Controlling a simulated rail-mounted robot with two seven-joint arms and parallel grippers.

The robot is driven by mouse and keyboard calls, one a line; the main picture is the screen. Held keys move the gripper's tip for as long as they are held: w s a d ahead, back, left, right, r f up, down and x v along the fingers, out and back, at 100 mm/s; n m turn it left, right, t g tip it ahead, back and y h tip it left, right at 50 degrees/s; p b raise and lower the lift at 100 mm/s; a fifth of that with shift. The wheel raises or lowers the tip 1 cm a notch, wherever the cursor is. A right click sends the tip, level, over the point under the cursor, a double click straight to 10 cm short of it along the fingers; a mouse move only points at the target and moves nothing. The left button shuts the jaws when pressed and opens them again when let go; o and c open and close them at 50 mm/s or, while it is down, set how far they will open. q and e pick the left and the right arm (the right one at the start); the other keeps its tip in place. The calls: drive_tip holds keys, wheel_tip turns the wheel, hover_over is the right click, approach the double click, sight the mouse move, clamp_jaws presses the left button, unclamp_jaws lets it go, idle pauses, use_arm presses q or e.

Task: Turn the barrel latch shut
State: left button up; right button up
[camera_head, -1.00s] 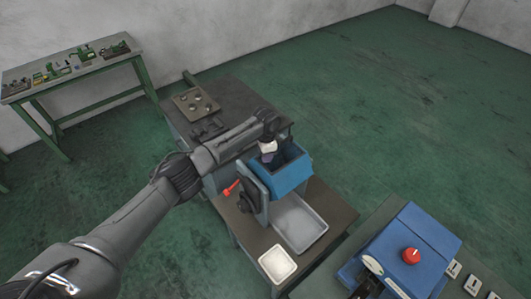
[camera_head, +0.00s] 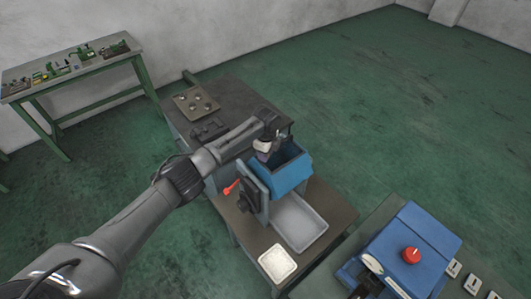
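The blue machine (camera_head: 293,178) stands on the dark workbench, with an open hopper-like top and a grey upright plate (camera_head: 258,181) on its left side. A red-tipped lever (camera_head: 231,187) sticks out to the left of that plate, beside a dark round part. Which part is the barrel latch I cannot tell. My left arm reaches in from the left, and my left gripper (camera_head: 264,156) points down at the near left edge of the blue machine's top. Its fingers are small and partly hidden, so its opening is unclear. My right gripper is not in view.
A grey tray (camera_head: 316,236) and a smaller pale tray (camera_head: 277,263) lie on the bench before the machine. A dark plate with round parts (camera_head: 196,101) lies behind. Another blue machine with a red button (camera_head: 411,256) stands at lower right. A green-legged table (camera_head: 80,72) is far left.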

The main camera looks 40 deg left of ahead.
use_arm(q)
drive_tip(key=shift+m, duration=0.3)
idle(0.4)
drive_tip(key=o, duration=0.9)
drive_tip(key=shift+o, duration=0.2)
drive_tip(key=shift+r, duration=0.1)
drive_tip(key=shift+r, duration=0.25)
wheel_tip(320, 180, up, 13)
drive_tip(key=b, duration=0.2)
drive_tip(key=shift+d, duration=0.15)
drive_tip(key=shift+w, duration=0.1)
